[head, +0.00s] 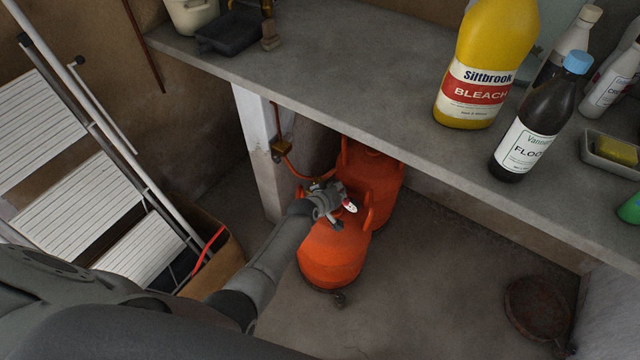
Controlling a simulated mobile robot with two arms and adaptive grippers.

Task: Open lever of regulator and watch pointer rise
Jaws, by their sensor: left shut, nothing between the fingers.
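My left arm reaches in from the left, and my left gripper (334,210) is at the top of the front orange gas cylinder (332,258). The gripper is shut with nothing seen between its fingers. A small round white and red dial (350,206) shows just right of the gripper. Brass fittings of the regulator (317,185) show just behind the gripper; its lever is hidden or too small to make out. The dial's pointer cannot be read. My right gripper is not in view.
A second orange cylinder (384,185) stands behind, under the grey counter (360,95). An orange hose (292,168) runs to a brass wall fitting (282,147). A bleach bottle (487,60) and a dark bottle (540,120) stand above. A stepladder (75,200) and cardboard box (215,262) are left.

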